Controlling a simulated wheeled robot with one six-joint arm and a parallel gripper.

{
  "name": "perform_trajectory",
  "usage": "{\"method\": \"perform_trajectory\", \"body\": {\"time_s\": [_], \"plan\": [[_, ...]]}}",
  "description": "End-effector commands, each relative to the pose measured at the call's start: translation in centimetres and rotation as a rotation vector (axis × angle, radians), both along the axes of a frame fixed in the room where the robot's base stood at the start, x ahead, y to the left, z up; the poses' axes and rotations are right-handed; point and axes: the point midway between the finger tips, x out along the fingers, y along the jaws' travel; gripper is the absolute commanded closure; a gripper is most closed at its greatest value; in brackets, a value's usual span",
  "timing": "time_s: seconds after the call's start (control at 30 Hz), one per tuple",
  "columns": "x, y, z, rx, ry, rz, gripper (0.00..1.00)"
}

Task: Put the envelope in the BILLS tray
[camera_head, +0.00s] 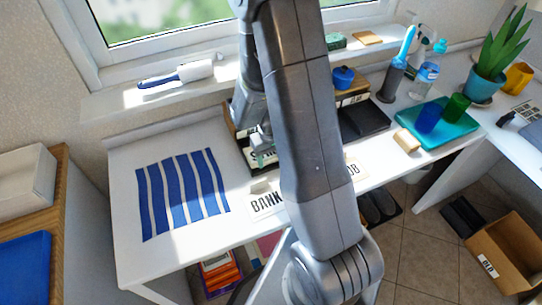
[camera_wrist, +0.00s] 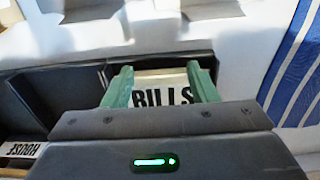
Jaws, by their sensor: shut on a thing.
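The envelope's far edge lies at the opening of a dark tray (camera_wrist: 85,82). How far it is inside I cannot tell. In the head view my gripper (camera_head: 262,152) is low over the desk at the dark tray (camera_head: 240,136), left of my arm, which hides part of it.
A HOUSE label (camera_wrist: 22,149) shows at lower left in the wrist view. A BANK card (camera_head: 265,203) lies at the desk's front. A blue-striped mat (camera_head: 182,193) is at left. A teal tray (camera_head: 465,133) with cups, a black box (camera_head: 362,118) and bottles stand right of my arm.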

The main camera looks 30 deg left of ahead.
Motion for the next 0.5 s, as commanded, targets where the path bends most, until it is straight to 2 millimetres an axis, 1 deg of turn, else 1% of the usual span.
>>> {"method": "perform_trajectory", "body": {"time_s": [0.23, 0.5], "plan": [[0.0, 0.0, -0.1, 0.0, 0.0, 0.0, 0.71], [0.0, 0.0, -0.66, 0.0, 0.0, 0.0, 0.71]]}}
